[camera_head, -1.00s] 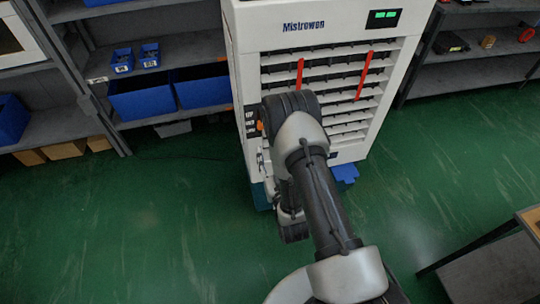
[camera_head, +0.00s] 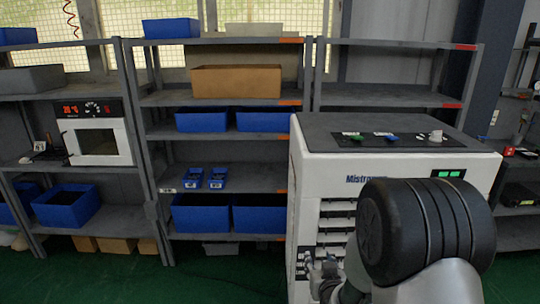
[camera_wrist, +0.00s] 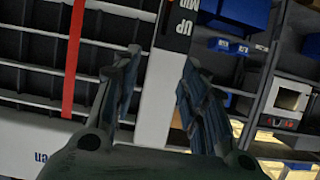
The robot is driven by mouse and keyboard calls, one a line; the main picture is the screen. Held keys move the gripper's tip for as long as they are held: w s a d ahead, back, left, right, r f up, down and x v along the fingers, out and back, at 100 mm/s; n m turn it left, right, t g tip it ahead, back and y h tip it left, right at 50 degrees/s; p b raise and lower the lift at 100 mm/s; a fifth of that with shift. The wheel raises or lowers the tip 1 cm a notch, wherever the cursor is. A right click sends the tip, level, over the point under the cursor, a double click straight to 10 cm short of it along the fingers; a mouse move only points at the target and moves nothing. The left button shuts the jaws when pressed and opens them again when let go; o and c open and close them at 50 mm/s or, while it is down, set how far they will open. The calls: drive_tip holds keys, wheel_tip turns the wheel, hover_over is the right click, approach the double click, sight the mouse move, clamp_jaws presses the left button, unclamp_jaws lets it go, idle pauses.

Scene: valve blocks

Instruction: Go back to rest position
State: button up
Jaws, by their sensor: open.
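My gripper (camera_wrist: 158,95) shows in the wrist view with its two dark fingers spread apart and nothing between them. It is in front of the white Mistrowen machine (camera_head: 400,160), facing its slatted front and the dark label strip (camera_wrist: 180,22).
Grey shelves (camera_head: 225,147) with blue bins (camera_head: 202,122) stand behind and left of the machine. A white oven-like device (camera_head: 95,140) sits on the left shelf. Green floor (camera_head: 110,280) is clear at lower left.

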drive_tip(key=s+r+g, duration=0.3)
drive_tip(key=s+r, duration=0.3)
drive_tip(key=r, duration=0.2)
drive_tip(key=s+r+g, duration=0.3)
drive_tip(key=s, duration=1.1)
drive_tip(key=s+r+g, duration=0.2)
drive_tip(key=s+r, duration=0.2)
drive_tip(key=s, duration=1.1)
drive_tip(key=shift+r+g, duration=0.15)
drive_tip(key=shift+g, duration=0.25)
drive_tip(key=shift+c, duration=0.4)
